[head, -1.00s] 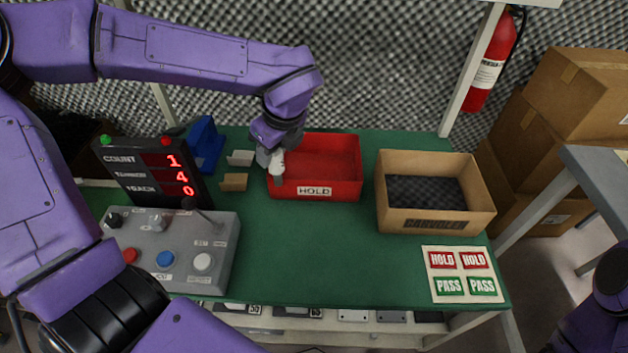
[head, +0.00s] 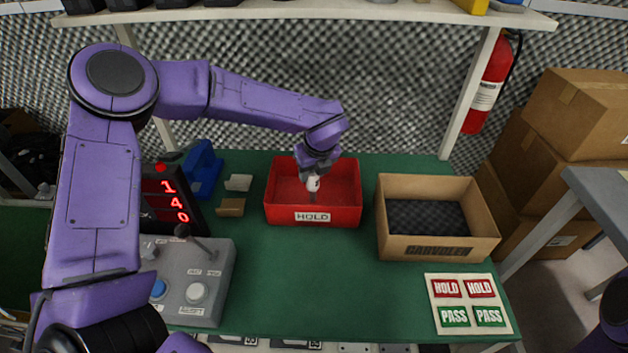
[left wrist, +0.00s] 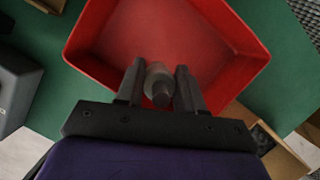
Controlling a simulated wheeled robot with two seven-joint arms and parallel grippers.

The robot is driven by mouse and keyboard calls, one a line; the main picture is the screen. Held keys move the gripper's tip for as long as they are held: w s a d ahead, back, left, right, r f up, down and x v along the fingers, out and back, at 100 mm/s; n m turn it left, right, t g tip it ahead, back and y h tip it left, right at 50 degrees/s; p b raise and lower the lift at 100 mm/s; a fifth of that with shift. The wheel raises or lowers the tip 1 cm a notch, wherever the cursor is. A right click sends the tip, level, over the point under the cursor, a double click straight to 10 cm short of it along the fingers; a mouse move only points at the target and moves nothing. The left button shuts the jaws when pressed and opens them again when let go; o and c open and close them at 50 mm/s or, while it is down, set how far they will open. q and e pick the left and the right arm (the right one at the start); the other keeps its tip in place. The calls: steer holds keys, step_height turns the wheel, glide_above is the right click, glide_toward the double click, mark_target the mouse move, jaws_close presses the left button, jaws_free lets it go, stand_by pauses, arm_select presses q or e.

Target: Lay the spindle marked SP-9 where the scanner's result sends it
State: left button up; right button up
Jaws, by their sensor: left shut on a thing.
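My left gripper (head: 313,176) is shut on a grey and white spindle (left wrist: 159,84) and holds it upright, over or inside the red bin labelled HOLD (head: 312,217). In the left wrist view the spindle is between the two dark fingers, with the red bin (left wrist: 97,35) around and below it. I cannot tell whether its lower end touches the bin floor. No SP-9 mark is legible. An open cardboard box (head: 440,245) with a dark lining stands to the right of the bin. My right gripper is out of view.
A display (head: 170,205) with red digits and a grey control box (head: 205,275) stand left, partly behind my arm. A blue stand (head: 203,168) and small blocks (head: 231,207) lie left of the bin. A HOLD/PASS label sheet (head: 468,303) lies at front right. The green mat's middle is clear.

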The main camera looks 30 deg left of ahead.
mark_target(313, 179)
arm_select(q)
steer(key=f, duration=0.3)
steer(key=shift+w+d+f, duration=0.1)
steer(key=shift+w+f, duration=0.15)
steer(key=shift+f, duration=0.05)
steer(key=shift+f, duration=0.2)
steer(key=o, duration=1.2)
steer(key=shift+c, duration=0.2)
steer(key=shift+r, duration=0.15)
steer(key=shift+r, duration=0.3)
steer(key=v, duration=1.1)
steer(key=shift+s+r, duration=0.15)
steer(key=shift+r, duration=0.15)
